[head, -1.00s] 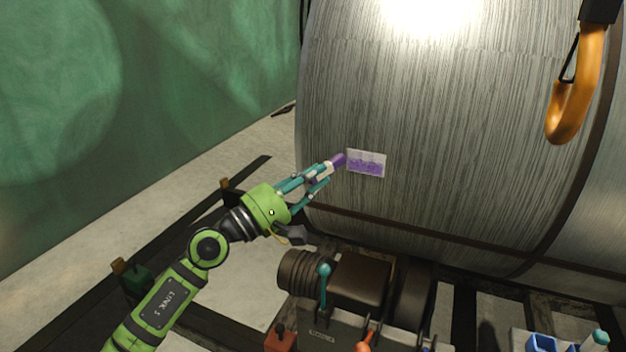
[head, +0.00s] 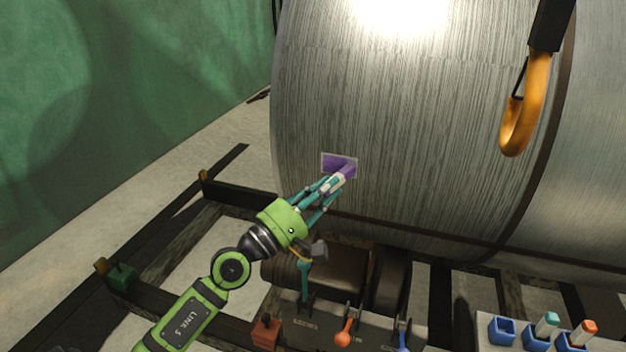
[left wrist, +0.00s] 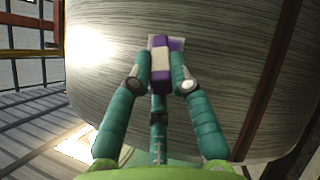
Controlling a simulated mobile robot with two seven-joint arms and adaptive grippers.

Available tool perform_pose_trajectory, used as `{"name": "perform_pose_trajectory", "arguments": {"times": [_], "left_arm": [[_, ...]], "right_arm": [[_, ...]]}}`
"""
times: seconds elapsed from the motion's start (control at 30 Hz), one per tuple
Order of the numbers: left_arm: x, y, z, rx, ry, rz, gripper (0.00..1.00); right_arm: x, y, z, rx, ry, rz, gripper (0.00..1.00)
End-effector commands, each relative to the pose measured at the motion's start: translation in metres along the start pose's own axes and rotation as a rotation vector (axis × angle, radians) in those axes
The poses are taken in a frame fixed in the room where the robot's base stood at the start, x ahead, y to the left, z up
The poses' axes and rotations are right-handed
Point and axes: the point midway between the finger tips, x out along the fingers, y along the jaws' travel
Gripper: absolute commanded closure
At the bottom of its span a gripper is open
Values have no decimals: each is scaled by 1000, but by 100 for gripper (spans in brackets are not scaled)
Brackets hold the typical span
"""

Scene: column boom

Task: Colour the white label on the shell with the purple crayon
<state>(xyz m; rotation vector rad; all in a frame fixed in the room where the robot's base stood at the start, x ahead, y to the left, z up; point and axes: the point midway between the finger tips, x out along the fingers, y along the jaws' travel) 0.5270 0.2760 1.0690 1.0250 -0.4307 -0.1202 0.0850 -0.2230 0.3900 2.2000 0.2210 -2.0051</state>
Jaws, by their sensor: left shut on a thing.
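The shell (head: 420,120) is a large brushed-metal drum filling the upper right of the head view; it also fills much of the left wrist view (left wrist: 220,60). The white label (head: 326,157) on its lower left side shows broad purple colouring, with pale edges visible. My left gripper (head: 334,187) is shut on the purple crayon (head: 348,172), which has a pale wrapper. The crayon's tip is at the label's lower right, but I cannot tell whether it touches. In the left wrist view the crayon (left wrist: 161,79) covers much of the label (left wrist: 178,43). My right gripper is not in view.
A lever console (head: 315,330) stands below the shell. An orange hook (head: 526,110) hangs before the shell. Dark rails (head: 180,200) run along the floor.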

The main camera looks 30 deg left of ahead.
Motion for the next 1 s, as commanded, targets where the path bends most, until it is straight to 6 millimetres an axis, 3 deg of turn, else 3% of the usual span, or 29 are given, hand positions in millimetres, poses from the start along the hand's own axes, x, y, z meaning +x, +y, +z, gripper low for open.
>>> {"name": "perform_pose_trajectory", "arguments": {"times": [0.33, 0.8, 1.0], "left_arm": [[5, -8, 10, 1, 0, -1, 100], [-13, 9, -17, 3, -1, 0, 100], [-16, 16, -21, 0, -1, 0, 100]], "right_arm": [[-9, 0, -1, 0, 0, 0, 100], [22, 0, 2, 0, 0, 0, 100], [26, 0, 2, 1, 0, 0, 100]]}}
